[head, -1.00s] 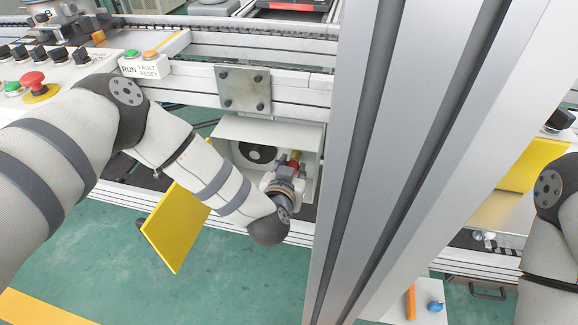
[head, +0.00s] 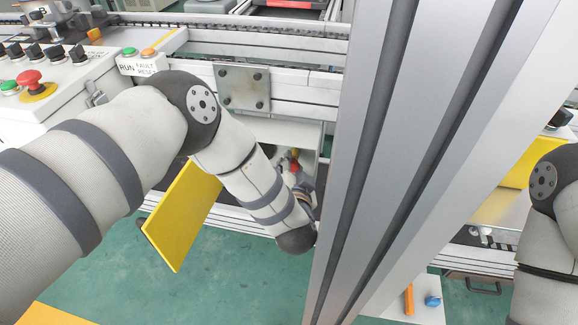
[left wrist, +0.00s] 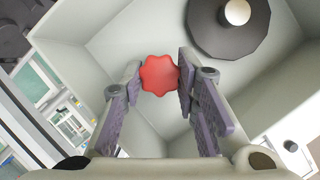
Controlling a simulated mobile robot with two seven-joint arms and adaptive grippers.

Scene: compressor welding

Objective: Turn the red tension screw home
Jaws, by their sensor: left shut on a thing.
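The red tension screw (left wrist: 159,76) is a lobed red knob inside a pale, open housing (left wrist: 130,32) in the left wrist view. My left gripper (left wrist: 160,82) has one purple-padded finger on each side of the knob and is shut on it. In the head view the left gripper (head: 298,176) is small and partly covered by my own wrist, with a bit of red showing at its tips inside the housing. My right arm shows at the right edge of the head view, but its gripper is out of frame.
A dark round reel (left wrist: 230,22) sits beside the knob. A yellow panel (head: 182,215) hangs open left of my forearm. A thick aluminium post (head: 400,160) stands close on the right. A control panel with a red emergency button (head: 30,78) is at left.

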